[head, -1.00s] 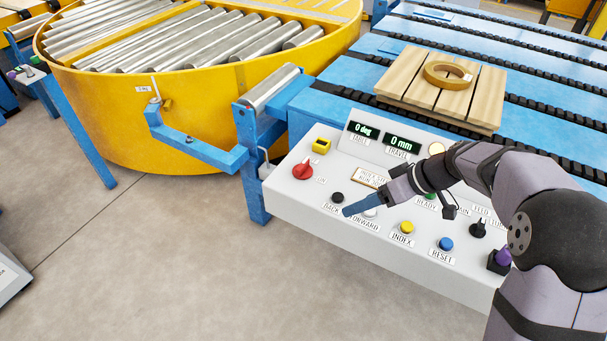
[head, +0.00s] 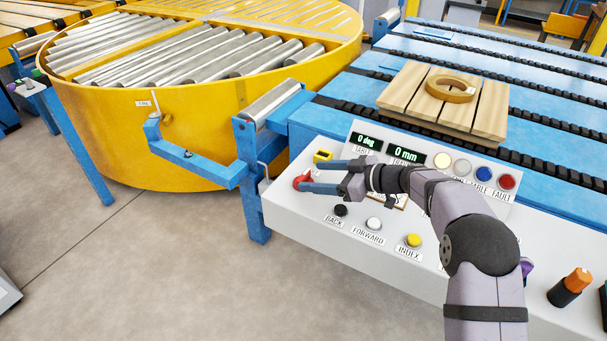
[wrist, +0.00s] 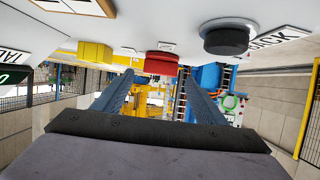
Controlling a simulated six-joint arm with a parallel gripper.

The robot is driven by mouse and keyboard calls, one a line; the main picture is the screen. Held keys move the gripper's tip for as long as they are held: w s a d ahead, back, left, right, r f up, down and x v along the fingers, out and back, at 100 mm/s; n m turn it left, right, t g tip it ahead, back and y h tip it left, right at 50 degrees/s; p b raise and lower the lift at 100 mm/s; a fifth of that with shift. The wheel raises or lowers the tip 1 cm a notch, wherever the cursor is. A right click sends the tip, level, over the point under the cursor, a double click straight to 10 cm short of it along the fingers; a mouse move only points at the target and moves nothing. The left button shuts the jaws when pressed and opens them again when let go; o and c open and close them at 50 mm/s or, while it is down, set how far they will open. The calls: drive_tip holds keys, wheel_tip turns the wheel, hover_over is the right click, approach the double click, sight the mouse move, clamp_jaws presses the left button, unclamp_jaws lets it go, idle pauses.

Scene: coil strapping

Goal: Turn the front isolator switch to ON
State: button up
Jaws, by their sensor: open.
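The red isolator switch (head: 302,182) is a rotary knob at the left end of the white control panel (head: 290,206). My gripper (head: 313,176) reaches in from the right, with its two blue fingers apart and nothing held. In the head view one fingertip overlaps the knob and the other lies above and to its right, so the knob is partly hidden. In the wrist view the red knob (wrist: 161,63) sits between the directions of the two fingers, just above their tips; I cannot tell if they touch it. The ON label is hidden.
The black BACK button (head: 341,210), white FORWARD button (head: 374,223) and yellow INDEX button (head: 414,240) line the front. A wooden pallet with a ring (head: 451,89) rests on the blue conveyor behind.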

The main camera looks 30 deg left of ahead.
sight(305, 176)
drive_tip(key=shift+p+x, duration=0.7)
drive_tip(key=shift+x, duration=1.8)
drive_tip(key=c, duration=1.1)
